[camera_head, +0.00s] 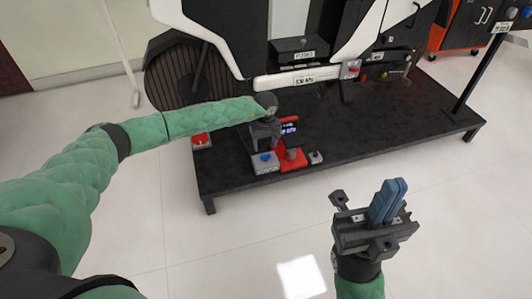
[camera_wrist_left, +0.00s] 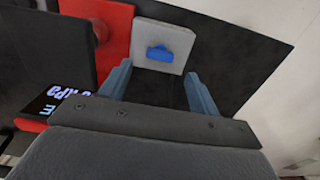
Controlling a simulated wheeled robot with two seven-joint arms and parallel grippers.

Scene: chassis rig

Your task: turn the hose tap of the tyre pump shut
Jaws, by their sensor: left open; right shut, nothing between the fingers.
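The tyre pump (camera_head: 292,160) is a red unit with a lit display (camera_head: 289,128), standing on the dark platform. At its left front is a grey block with a blue hose tap (camera_head: 265,157); in the left wrist view the blue tap (camera_wrist_left: 160,53) lies crosswise on the light grey plate (camera_wrist_left: 163,39). My left gripper (camera_head: 264,141) is just behind and above the tap. In the left wrist view its blue fingers (camera_wrist_left: 158,88) are open and empty, with the tap beyond the gap between them. My right gripper (camera_head: 388,200) is shut and empty, away from the pump at the lower right.
The black platform (camera_head: 370,135) carries a white and black machine (camera_head: 300,80) behind the pump. A red-topped box (camera_head: 201,140) sits left of the pump and a small grey block (camera_head: 316,157) right of it. The tiled floor in front is clear.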

